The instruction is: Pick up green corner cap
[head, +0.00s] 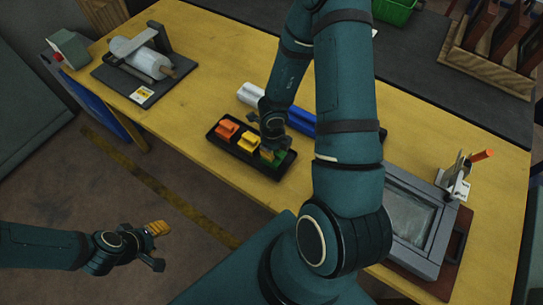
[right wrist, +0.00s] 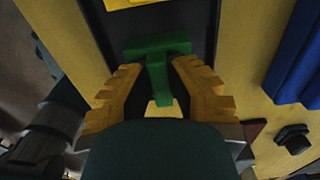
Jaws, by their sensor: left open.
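The green corner cap (head: 284,158) sits in the right end of a black tray (head: 222,146) on the yellow table, partly hidden by my right gripper (head: 270,143) in the head view. In the right wrist view the T-shaped green cap (right wrist: 157,62) is between the yellow ridged fingers of my right gripper (right wrist: 157,88). The fingers stand on both sides of its stem, with a narrow gap visible on each side. My left gripper (head: 157,246) is open and empty, off the table over the floor.
An orange cap (head: 227,130) and a yellow cap (head: 248,140) share the tray. Behind it lie a white roll (head: 252,97) and a blue bar (head: 300,122). A film roll stand (head: 140,62) is at the left, a grey framed box (head: 412,222) at the right.

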